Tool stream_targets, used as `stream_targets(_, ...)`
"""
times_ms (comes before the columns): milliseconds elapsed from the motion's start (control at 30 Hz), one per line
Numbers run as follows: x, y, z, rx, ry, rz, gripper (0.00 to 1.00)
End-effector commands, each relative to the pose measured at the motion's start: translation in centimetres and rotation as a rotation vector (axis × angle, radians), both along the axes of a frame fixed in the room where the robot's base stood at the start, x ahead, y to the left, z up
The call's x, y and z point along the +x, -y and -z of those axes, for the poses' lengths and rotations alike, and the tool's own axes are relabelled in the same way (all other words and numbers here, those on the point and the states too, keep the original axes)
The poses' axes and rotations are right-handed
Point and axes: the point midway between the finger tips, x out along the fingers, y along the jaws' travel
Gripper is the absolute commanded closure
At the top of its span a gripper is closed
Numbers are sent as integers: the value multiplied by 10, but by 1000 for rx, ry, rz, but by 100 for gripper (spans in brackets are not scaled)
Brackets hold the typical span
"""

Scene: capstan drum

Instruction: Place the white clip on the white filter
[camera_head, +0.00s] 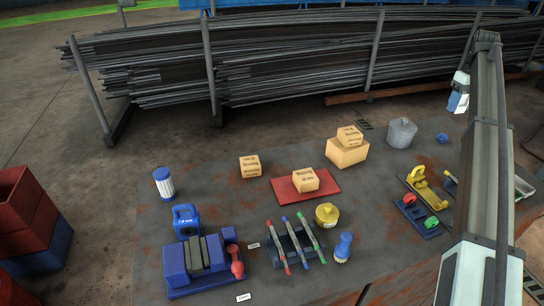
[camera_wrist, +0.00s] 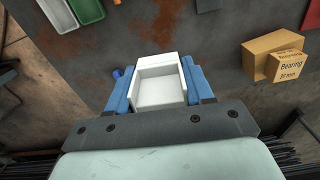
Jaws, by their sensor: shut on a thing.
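The white clip (camera_wrist: 160,92) is a white, open box-like piece between the two blue fingers of my gripper (camera_wrist: 160,80) in the wrist view. The gripper is shut on it. In the head view my gripper (camera_head: 457,103) hangs above the table's back right; the clip cannot be made out clearly there. The white filter (camera_head: 164,184), a white ribbed cylinder with blue ends, stands upright at the table's left side. It is far to the left of my gripper and apart from it. I do not see it in the wrist view.
A blue jug (camera_head: 186,221) stands just in front of the filter. Cardboard boxes (camera_head: 347,153), a red mat (camera_head: 325,190) and a grey canister (camera_head: 401,133) lie between. A pen rack (camera_head: 294,246) and blue vise-like block (camera_head: 195,262) are at the front. Pipe racks stand behind.

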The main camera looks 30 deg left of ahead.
Motion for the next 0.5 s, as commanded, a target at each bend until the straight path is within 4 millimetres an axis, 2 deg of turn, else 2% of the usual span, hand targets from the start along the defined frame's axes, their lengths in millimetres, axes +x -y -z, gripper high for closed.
stream_targets(33, 1, 0, -10, 0, 1, 0, 78)
stream_targets(67, 0, -3, -12, 0, 0, -4, 78)
stream_targets(267, -4, -47, -9, 0, 0, -70, 78)
stream_targets(367, -8, -74, -9, 0, 0, -112, 78)
stream_targets(500, -16, -123, -9, 0, 0, -188, 78)
